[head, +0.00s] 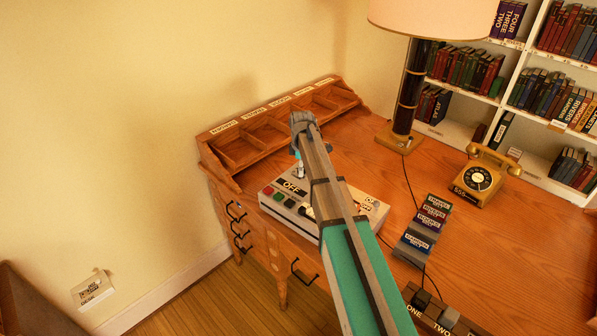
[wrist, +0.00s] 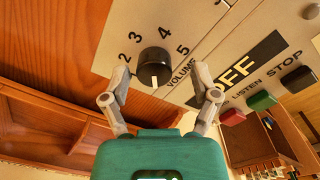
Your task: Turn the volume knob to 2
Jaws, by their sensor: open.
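The volume knob (wrist: 153,68) is black and round, on a pale panel, in the wrist view. A white mark on it points down in the picture, away from the printed 2, 3, 4 and 5 around its upper side. "VOLUME" is printed beside it. My gripper (wrist: 160,70) is open, with one finger on each side of the knob; I cannot tell whether either touches it. In the head view my gripper (head: 299,168) is over the back of the grey device (head: 270,204), and my arm hides the knob.
The device carries an "OFF" display (wrist: 240,72), a red button (wrist: 232,117), a green button (wrist: 262,101) and a black button (wrist: 297,79). A wooden pigeonhole rack (head: 240,150) stands behind. A lamp (head: 408,90), a telephone (head: 480,178) and a block of labelled keys (head: 425,225) are to the right.

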